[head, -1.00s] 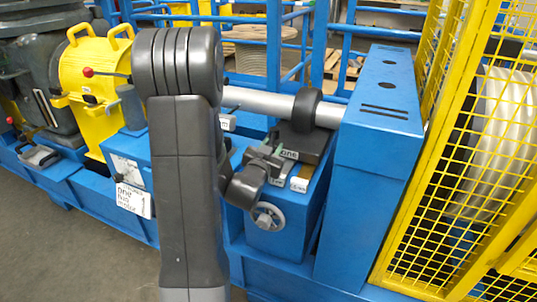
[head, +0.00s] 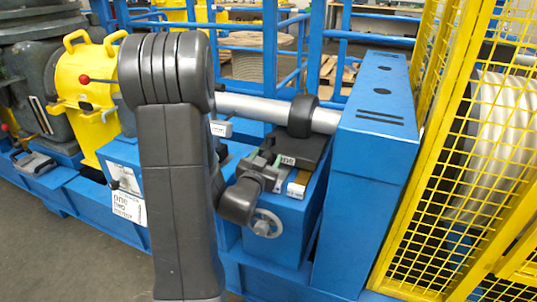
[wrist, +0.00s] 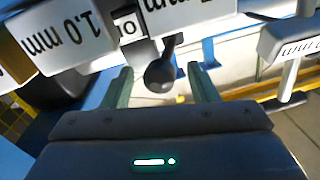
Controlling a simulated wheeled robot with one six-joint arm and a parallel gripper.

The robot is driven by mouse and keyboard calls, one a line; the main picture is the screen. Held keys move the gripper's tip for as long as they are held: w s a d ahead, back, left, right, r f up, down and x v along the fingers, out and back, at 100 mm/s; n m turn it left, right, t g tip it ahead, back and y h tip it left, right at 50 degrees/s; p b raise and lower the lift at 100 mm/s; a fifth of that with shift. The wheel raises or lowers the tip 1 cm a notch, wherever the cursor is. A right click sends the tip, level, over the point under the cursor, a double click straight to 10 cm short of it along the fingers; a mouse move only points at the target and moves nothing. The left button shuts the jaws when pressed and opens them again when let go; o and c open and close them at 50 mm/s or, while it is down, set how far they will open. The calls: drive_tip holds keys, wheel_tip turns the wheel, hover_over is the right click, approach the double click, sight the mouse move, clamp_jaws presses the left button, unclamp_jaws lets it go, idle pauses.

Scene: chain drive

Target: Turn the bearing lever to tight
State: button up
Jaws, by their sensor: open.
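In the wrist view, a dark lever with a black ball knob (wrist: 160,76) shows between my two green fingertips. It looks like the bearing lever; its mount is partly hidden by white blocks. My gripper (wrist: 162,88) is open around the knob's line, with a gap visible on both sides. I cannot tell whether the knob is fully between the fingers or just beyond them. In the head view, my gripper (head: 264,163) is over the blue bearing stand (head: 285,225), beside its dark top; the lever is too small or hidden to make out there.
White blocks marked in mm (wrist: 65,38) crowd above the fingers. A grey shaft (head: 255,106) with a black collar (head: 302,116) runs to a tall blue housing (head: 375,150). Yellow mesh fencing (head: 450,190) stands right.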

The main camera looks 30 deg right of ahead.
drive_tip(key=v, duration=1.1)
drive_tip(key=shift+s, duration=0.1)
